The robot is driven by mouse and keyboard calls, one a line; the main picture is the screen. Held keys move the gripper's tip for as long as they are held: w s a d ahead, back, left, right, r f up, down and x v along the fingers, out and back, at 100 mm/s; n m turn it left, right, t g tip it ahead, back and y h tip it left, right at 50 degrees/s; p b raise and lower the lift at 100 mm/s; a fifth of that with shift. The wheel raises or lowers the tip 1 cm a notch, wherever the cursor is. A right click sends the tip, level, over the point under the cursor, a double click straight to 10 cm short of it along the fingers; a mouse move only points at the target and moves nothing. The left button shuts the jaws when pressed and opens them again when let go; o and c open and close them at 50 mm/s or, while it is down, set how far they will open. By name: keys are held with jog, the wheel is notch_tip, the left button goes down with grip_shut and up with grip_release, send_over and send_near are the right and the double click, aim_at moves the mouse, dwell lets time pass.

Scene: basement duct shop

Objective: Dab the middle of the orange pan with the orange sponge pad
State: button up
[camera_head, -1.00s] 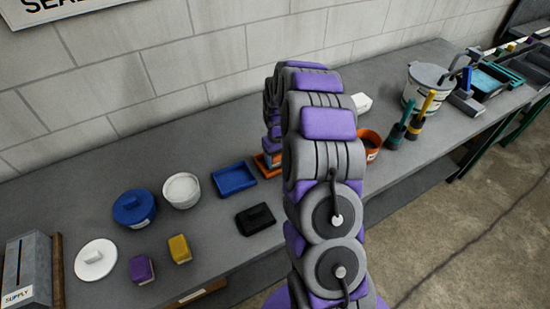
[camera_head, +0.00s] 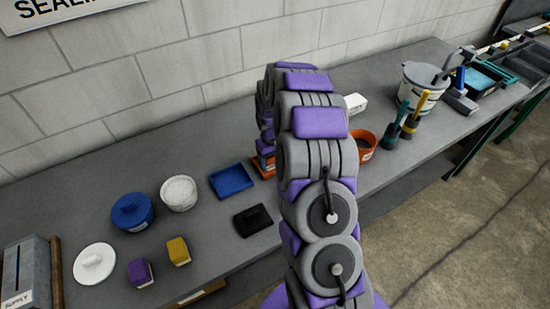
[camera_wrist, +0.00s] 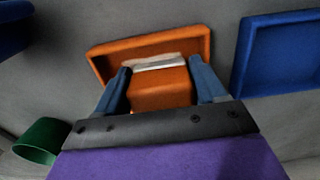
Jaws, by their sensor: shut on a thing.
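The orange pan (camera_wrist: 103,66) is a shallow tray with raised walls, under my gripper in the wrist view. In the head view the pan (camera_head: 260,170) is mostly hidden by my arm. My gripper (camera_wrist: 159,74) is shut on the orange sponge pad (camera_wrist: 160,97), which sits between its two blue-grey fingers and over the pan. A pale strip (camera_wrist: 160,62) shows at the pad's far edge; I cannot tell whether it belongs to the pad or lies in the pan. Whether the pad touches the pan floor cannot be seen.
A blue tray (camera_head: 232,181) lies just left of the pan, and a black lidded block (camera_head: 253,220) lies in front. An orange bowl (camera_head: 366,146) stands to the right, with brushes beyond. A green cup (camera_wrist: 40,140) shows in the wrist view. Bare bench lies behind the blue tray.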

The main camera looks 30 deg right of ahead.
jog(key=shift+a, duration=0.45)
jog(key=shift+d, duration=0.15)
jog(key=shift+d, duration=0.65)
jog(key=shift+p, duration=0.3)
jog(key=shift+r+p, duration=1.3)
jog(key=shift+r, duration=2.7)
